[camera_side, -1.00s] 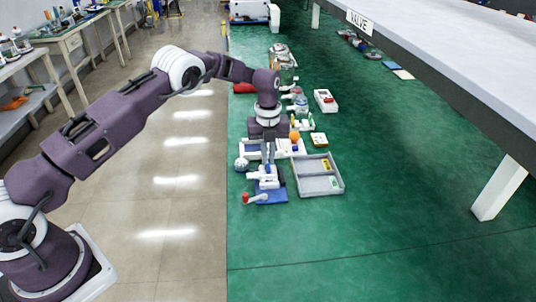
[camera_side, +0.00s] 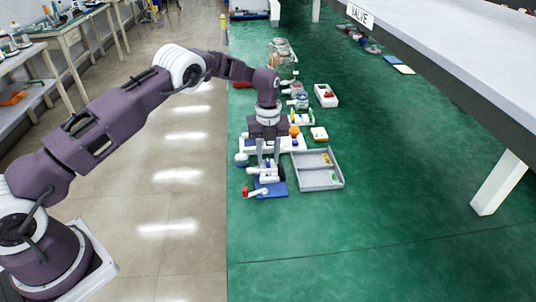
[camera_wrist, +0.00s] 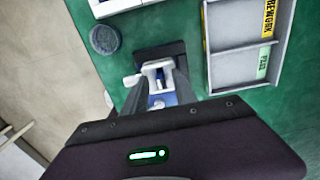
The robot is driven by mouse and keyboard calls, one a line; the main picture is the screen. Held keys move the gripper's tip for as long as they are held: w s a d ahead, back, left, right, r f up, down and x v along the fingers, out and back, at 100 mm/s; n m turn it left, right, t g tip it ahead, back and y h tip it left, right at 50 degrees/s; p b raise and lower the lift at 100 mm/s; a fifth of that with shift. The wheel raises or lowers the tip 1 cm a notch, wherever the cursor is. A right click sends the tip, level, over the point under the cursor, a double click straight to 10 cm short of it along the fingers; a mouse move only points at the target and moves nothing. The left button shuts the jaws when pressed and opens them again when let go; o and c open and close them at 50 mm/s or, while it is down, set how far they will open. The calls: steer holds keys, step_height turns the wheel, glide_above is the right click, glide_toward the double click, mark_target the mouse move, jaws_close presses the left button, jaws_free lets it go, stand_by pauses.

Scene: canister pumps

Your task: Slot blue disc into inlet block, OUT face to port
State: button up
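The white inlet block (camera_side: 266,171) stands by a blue mat (camera_side: 276,190) at the front of the row of parts. In the wrist view the white block (camera_wrist: 157,68) shows between my fingers, with a small blue strip in its opening. That strip may be the blue disc seen edge-on; its OUT face is not readable. My gripper (camera_side: 268,159) points down over the block. Its fingers (camera_wrist: 160,92) stand apart on either side of the block; I see no firm contact. A dark piece (camera_wrist: 160,54) lies just beyond the block.
A grey divided tray (camera_side: 318,184) is to the right, its compartments labelled REWORK (camera_wrist: 269,19) and PASS (camera_wrist: 263,63). A round blue-grey piece (camera_wrist: 104,39) lies to the left. A red-tipped handle (camera_side: 246,191) is in front.

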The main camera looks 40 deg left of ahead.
step_height(320, 180, up, 7)
steer(key=shift+r, duration=0.1)
stand_by(0.3)
steer(key=shift+r, duration=0.2)
step_height(320, 180, up, 9)
steer(key=s+n+t, duration=0.1)
steer(key=s+n, duration=0.2)
steer(key=n, duration=0.1)
step_height(320, 180, up, 6)
steer(key=n, duration=0.3)
glide_above(263, 168)
steer(key=s, duration=0.3)
steer(key=s+d+r+n+t, duration=0.2)
steer(key=s+r+n, duration=0.5)
steer(key=s+r, duration=0.3)
steer(key=s+f+n+t, duration=0.1)
steer(key=s+n, duration=0.5)
steer(key=s, duration=0.6)
steer(key=s+f+n+t, duration=0.1)
steer(key=s+f+n, duration=0.1)
steer(key=s+n, duration=0.5)
steer(key=s, duration=0.6)
steer(key=shift+d+f+t, duration=0.3)
steer(key=shift+d+f, duration=0.1)
